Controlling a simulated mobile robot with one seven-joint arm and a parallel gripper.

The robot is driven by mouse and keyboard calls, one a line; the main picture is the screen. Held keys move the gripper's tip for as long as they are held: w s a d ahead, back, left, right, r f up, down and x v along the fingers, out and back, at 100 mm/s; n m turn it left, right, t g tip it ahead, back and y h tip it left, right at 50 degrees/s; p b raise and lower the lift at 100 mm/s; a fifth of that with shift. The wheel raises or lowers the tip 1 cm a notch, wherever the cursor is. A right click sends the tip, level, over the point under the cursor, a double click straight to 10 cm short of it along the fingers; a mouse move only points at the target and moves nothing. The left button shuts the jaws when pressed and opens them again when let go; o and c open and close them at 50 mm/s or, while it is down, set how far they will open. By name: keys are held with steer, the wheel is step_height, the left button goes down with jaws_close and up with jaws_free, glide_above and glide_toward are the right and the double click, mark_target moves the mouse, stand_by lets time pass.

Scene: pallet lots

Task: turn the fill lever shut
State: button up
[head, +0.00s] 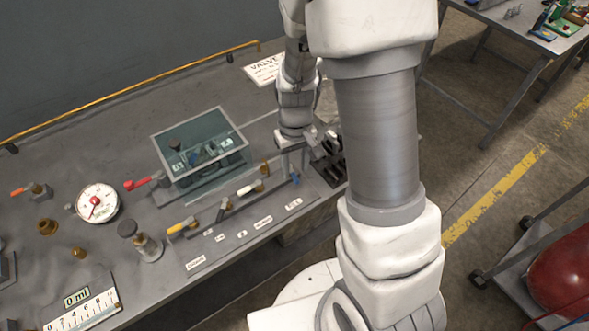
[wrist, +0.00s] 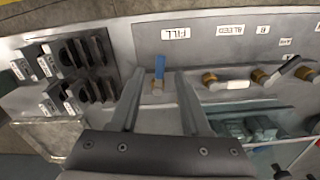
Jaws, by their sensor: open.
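The fill lever (wrist: 159,69) is a small blue handle on a brass fitting. In the wrist view it stands below the FILL label (wrist: 176,33), pointing up toward it. It also shows in the head view as a small blue handle (head: 295,179) at the right end of the lever row. My gripper (wrist: 159,76) is open, with one finger on each side of the blue lever in the wrist view. I cannot tell whether either finger touches it. In the head view my arm hides part of the gripper.
A white-handled lever (wrist: 232,85) sits right of the fill lever, with a black one (wrist: 291,68) beyond. Black switch blocks (wrist: 83,60) stand to the left. A clear-covered box (head: 200,150), a red lever (head: 137,184) and a dial gauge (head: 97,203) share the bench.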

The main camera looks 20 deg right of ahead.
mark_target(293, 174)
steer(key=shift+f, duration=1.2)
jaws_close()
